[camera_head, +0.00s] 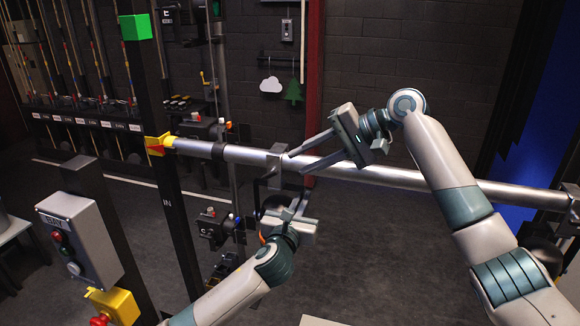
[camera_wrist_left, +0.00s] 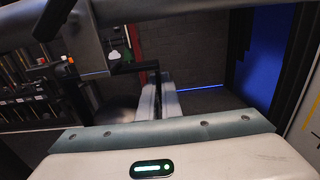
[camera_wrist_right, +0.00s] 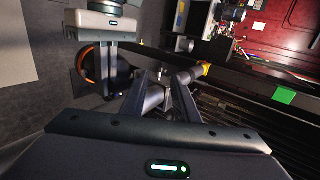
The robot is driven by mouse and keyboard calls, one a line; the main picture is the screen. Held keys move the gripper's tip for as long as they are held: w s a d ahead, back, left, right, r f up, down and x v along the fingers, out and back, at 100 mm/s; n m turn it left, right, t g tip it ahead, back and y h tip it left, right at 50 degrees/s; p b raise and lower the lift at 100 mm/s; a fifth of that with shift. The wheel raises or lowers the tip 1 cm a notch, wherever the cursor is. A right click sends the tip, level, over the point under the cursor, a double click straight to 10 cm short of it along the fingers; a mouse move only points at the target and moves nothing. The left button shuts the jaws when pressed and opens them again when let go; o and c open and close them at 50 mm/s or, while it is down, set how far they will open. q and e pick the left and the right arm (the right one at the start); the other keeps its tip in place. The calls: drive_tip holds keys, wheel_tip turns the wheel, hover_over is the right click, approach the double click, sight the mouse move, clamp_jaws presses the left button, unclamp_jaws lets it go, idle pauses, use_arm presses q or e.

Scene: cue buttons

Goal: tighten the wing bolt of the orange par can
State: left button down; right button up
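The orange par can (camera_wrist_right: 90,65) shows in the right wrist view as a dark round body with an orange rim, below the pipe. In the head view it is mostly hidden behind my left gripper (camera_head: 293,208). A grey clamp (camera_head: 275,163) sits on the silver pipe (camera_head: 245,155), with a dark bracket under it. My left gripper's fingers (camera_wrist_left: 158,98) are close together, with a dark strip between or behind them; I cannot tell whether they grip it. My right gripper (camera_head: 296,163) is open, its fingers near the pipe just right of the clamp. I cannot make out the wing bolt.
The pipe has a yellow end (camera_head: 158,145) at a dark post on the left. A grey button box (camera_head: 78,240) and a yellow box (camera_head: 112,305) stand front left. A green cube (camera_head: 135,27) tops the post.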

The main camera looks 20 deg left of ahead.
drive_tip(key=shift+v, duration=1.6)
